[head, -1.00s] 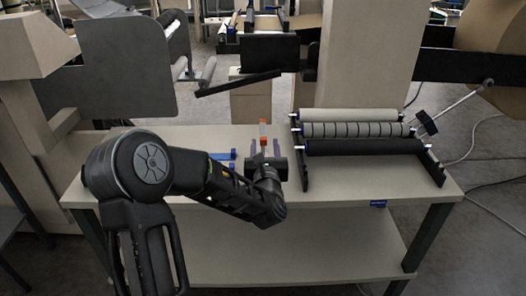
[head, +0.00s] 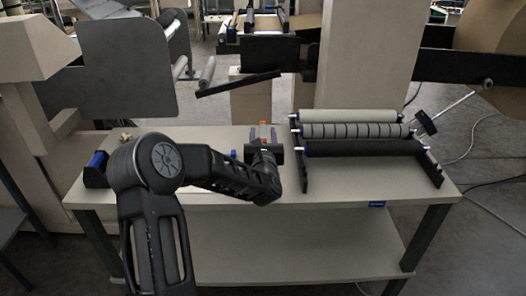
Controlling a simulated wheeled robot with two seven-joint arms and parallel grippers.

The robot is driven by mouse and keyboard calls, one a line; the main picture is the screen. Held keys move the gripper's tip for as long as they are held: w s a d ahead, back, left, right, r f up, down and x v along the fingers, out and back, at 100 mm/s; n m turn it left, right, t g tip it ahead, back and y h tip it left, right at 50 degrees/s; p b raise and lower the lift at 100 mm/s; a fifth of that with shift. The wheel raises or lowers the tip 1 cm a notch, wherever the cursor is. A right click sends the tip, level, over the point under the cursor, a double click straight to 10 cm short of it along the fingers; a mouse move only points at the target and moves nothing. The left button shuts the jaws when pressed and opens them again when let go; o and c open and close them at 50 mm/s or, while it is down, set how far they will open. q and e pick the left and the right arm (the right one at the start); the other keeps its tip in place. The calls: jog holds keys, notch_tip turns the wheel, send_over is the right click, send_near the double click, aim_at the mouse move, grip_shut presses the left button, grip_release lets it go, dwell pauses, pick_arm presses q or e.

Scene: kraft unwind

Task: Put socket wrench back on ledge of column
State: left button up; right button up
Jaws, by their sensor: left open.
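My left gripper (head: 263,134) is open over the back middle of the beige table (head: 350,186), its fingers pointing away toward the back edge. A small orange-and-grey item (head: 263,131) shows between or just beyond the fingers. It may be part of the socket wrench, but its shape is mostly hidden, and I cannot tell whether the fingers touch it. A small blue piece (head: 233,154) shows left of the gripper, partly hidden by my arm. The thick beige column (head: 365,55) stands behind the table. No ledge on it is clear to me. My right gripper is not in view.
A black rack of rollers (head: 355,148) fills the table's right half. A silver rod with a black end (head: 426,122) slants up beside it. A black bar (head: 238,84) hangs behind the gripper. A black-and-blue item (head: 97,168) sits at the left edge.

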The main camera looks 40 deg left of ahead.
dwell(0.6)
pick_arm(q)
grip_shut()
dwell(0.3)
dwell(0.9)
